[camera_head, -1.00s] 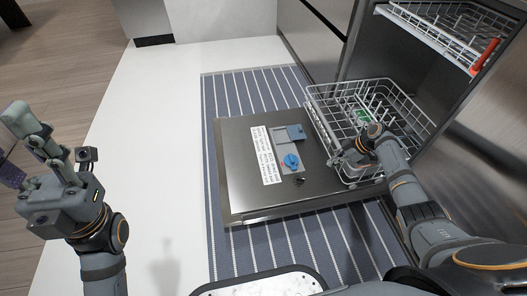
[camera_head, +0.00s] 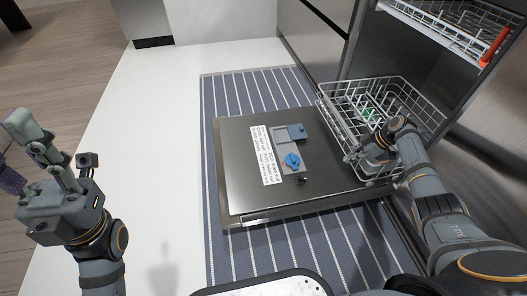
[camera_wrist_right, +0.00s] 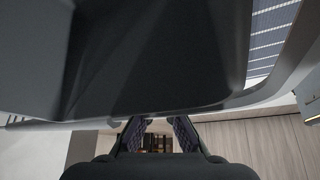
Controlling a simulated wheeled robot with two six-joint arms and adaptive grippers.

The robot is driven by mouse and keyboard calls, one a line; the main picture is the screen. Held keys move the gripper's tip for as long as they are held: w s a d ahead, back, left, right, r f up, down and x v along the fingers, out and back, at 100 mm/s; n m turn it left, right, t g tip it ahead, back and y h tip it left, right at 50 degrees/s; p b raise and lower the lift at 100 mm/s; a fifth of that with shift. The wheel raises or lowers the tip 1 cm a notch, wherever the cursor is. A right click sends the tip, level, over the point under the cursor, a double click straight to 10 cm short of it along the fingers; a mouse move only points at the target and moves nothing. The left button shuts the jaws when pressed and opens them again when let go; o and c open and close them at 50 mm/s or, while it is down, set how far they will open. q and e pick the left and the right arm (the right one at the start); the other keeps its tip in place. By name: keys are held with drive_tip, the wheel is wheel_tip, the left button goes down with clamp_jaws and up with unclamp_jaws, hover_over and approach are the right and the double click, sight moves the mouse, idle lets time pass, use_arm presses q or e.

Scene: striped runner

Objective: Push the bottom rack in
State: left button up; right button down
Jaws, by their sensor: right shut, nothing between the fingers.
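The bottom rack (camera_head: 330,104) is a grey wire basket at the dishwasher opening, partly over the lowered steel door (camera_head: 240,155). A small green item (camera_head: 369,113) shows inside it. My right gripper (camera_head: 364,160) is shut and empty at the rack's near front corner. It seems to be against the wires, but the arm hides the exact contact. The right wrist view shows its fingers (camera_wrist_right: 160,128) under a large dark surface that fills the upper part. My left gripper (camera_head: 14,150) is open, empty and far from the rack at the left.
The upper rack (camera_head: 445,35) with a red part (camera_head: 494,47) is partly out above the bottom rack. The door lies over a striped runner (camera_head: 225,95) and carries a white label and a blue dispenser knob. White floor on the left is clear.

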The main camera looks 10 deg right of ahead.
drive_tip(key=shift+d+f+b, duration=0.15)
drive_tip(key=shift+d+b, duration=0.55)
drive_tip(key=shift+d, duration=0.1)
drive_tip(key=shift+d+f+b, duration=0.1)
drive_tip(key=shift+d+b, duration=0.55)
drive_tip(key=shift+d, duration=0.1)
drive_tip(key=shift+d+r, duration=0.1)
drive_tip(key=shift+d, duration=0.1)
drive_tip(key=shift+d+r, duration=0.1)
